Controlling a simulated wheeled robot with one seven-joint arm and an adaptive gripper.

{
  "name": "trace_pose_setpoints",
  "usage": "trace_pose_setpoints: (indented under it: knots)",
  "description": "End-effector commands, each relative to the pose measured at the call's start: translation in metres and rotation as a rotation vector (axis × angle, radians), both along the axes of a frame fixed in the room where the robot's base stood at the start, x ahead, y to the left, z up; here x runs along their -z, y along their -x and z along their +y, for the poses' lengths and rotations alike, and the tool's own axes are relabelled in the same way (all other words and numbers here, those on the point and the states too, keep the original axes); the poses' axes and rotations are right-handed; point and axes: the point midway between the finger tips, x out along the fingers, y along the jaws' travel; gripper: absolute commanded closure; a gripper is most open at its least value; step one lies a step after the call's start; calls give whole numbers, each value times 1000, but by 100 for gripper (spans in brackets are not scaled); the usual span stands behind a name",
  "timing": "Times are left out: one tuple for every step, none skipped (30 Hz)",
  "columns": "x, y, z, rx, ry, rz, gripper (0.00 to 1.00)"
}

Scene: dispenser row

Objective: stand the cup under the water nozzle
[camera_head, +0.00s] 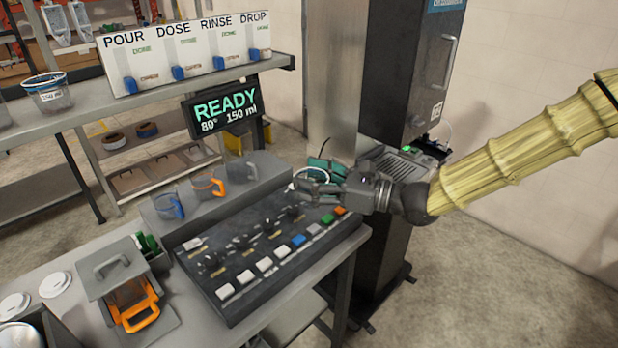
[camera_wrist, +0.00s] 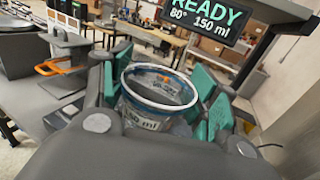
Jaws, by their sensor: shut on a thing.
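A clear cup with a blue-edged rim and a "150 ml" mark (camera_wrist: 150,118) sits between the teal pads of my gripper (camera_wrist: 163,88) in the wrist view. My gripper is shut on the cup and its open top shows. In the head view my gripper (camera_head: 318,180) is above the far right end of the button console, and the cup's pale rim (camera_head: 312,172) is partly hidden by the fingers. The tall dark dispenser (camera_head: 412,75) stands behind and right of my gripper, with a grated tray (camera_head: 400,165) at its front. I cannot make out the water nozzle.
The button console (camera_head: 270,255) lies on the bench below my gripper. A "READY 80° 150 ml" display (camera_head: 226,106) hangs behind. Another clear cup (camera_head: 50,97) stands on the upper left shelf.

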Motion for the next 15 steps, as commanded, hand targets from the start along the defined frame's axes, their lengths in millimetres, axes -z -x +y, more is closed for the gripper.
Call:
trace_pose_setpoints:
  knots:
    - [10, 0, -7, 22, -3, 8, 56]
    - [14, 0, -9, 31, -3, 7, 56]
    - [19, 0, -12, 44, -2, 8, 56]
    - [23, 0, -14, 54, -3, 9, 56]
    - [28, 0, -17, 64, -2, 8, 56]
    - [34, -1, -21, 80, -3, 10, 56]
    - [38, -1, -23, 91, -4, 8, 56]
    - [43, -1, -26, 101, -3, 8, 56]
    - [49, -1, -30, 117, -2, 9, 56]
    - [54, -1, -34, 130, -3, 9, 56]
    - [59, -1, -37, 144, -3, 8, 56]
    - [66, 0, -42, 162, -3, 8, 56]
    - [71, 0, -45, 175, -2, 8, 56]
    - [79, 0, -50, 193, -3, 9, 56]
    - [89, -1, -55, 216, -3, 9, 56]
